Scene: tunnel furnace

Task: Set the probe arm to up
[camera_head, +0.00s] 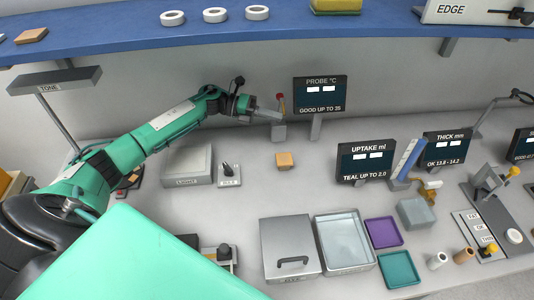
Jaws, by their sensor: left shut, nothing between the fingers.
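The probe arm (280,98) shows as a small upright piece with a red tip, above a grey block (279,132) beside the PROBE °C display (320,92). My left gripper (272,115) reaches in from the left, shut and empty, with its fingertips right at the probe arm, just below the red tip. The fingers hide the lower part of the probe arm, so I cannot tell whether they touch it. My right gripper is not in view.
A tan block (284,160) lies on the bench in front of the grey block. A LIGHT box (187,166) and a small switch (229,174) stand below my left forearm. A blue shelf (270,27) runs above. Trays and a lidded box (290,235) fill the front.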

